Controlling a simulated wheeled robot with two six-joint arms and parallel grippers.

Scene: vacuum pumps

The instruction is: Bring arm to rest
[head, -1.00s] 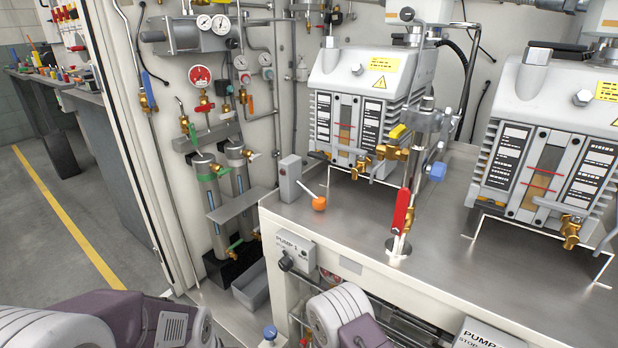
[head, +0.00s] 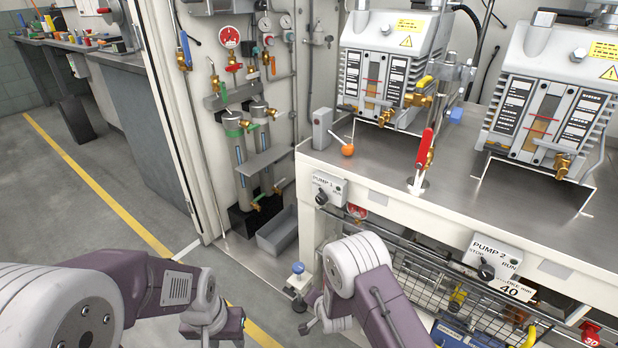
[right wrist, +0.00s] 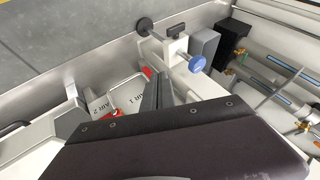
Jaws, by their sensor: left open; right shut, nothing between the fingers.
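My left arm comes in from the lower left of the head view, and its gripper (head: 212,338) hangs low over the floor, partly cut off by the bottom edge. It is open, with nothing seen in it. My right arm is at the bottom middle, in front of the pump bench (head: 440,230). In the right wrist view my right gripper (right wrist: 160,88) is shut and empty. The blue knob also shows in the head view (head: 298,268).
Two vacuum pumps (head: 392,65) (head: 550,90) stand on the bench. A red-handled valve (head: 424,150) and an orange ball-ended lever (head: 347,149) stick up there. A grey bin (head: 278,232) is below the wall pipes. Open floor (head: 90,220) lies to the left.

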